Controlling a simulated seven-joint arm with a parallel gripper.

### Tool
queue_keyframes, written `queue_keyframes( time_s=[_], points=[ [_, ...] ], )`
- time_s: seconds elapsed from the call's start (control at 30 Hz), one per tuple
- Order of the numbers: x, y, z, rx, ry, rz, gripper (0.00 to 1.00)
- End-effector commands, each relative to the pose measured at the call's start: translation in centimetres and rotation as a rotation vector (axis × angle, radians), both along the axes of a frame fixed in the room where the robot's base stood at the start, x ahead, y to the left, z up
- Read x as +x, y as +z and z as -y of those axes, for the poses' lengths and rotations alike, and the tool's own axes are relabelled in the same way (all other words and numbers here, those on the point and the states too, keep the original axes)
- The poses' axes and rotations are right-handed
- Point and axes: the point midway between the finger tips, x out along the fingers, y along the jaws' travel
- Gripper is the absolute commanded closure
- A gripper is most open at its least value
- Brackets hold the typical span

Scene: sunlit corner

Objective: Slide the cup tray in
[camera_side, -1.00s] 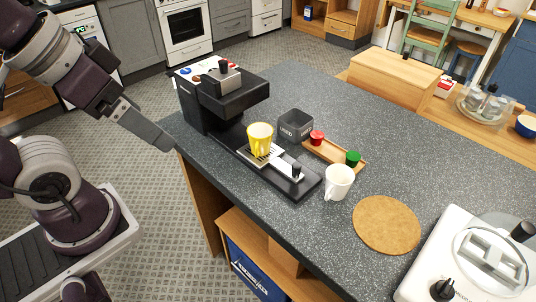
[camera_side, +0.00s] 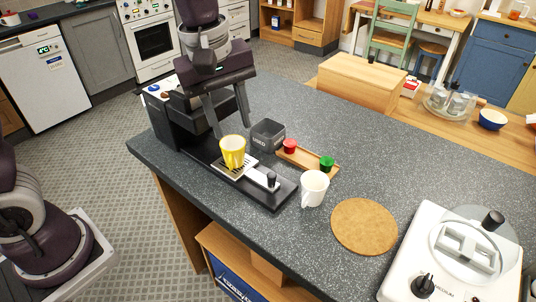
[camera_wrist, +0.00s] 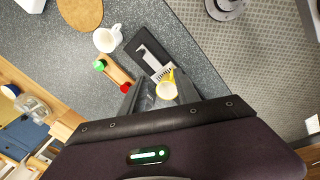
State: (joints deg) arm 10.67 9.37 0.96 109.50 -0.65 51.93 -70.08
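The cup tray (camera_side: 258,176), a pale plate with a slotted grate and a dark knob (camera_side: 271,181), lies on the black base in front of the coffee machine (camera_side: 165,125). It also shows in the wrist view (camera_wrist: 152,61). A yellow cup (camera_side: 232,152) stands upright on the grate; the wrist view looks down into it (camera_wrist: 166,91). My gripper (camera_side: 232,129) is open, its fingers pointing down just above the cup. In the wrist view the cup appears between the fingers (camera_wrist: 158,79); I cannot tell whether they touch it. The knob is clear of my gripper.
A dark box marked USED (camera_side: 268,137) is right of the cup. A wooden holder (camera_side: 308,159) carries a red and a green pod. A white mug (camera_side: 313,188) stands near the base's front end. A cork mat (camera_side: 364,226) and white appliance (camera_side: 450,260) are farther right.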

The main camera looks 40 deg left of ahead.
Motion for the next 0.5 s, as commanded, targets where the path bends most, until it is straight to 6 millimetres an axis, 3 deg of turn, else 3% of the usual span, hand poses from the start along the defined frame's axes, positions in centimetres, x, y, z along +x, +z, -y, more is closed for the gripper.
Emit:
queue_keyframes(
  time_s=[0.03,0.1,0.2,0.5],
  points=[
    [2.0,-2.5,1.3,-0.008,0.114,-0.053,0.62],
    [4.1,-5.5,2.7,-0.012,0.274,-0.103,0.62],
    [5.6,-8.7,4.0,-0.01,0.429,-0.145,0.62],
    [6.3,-11.3,4.6,-0.007,0.513,-0.164,0.62]
  ],
)
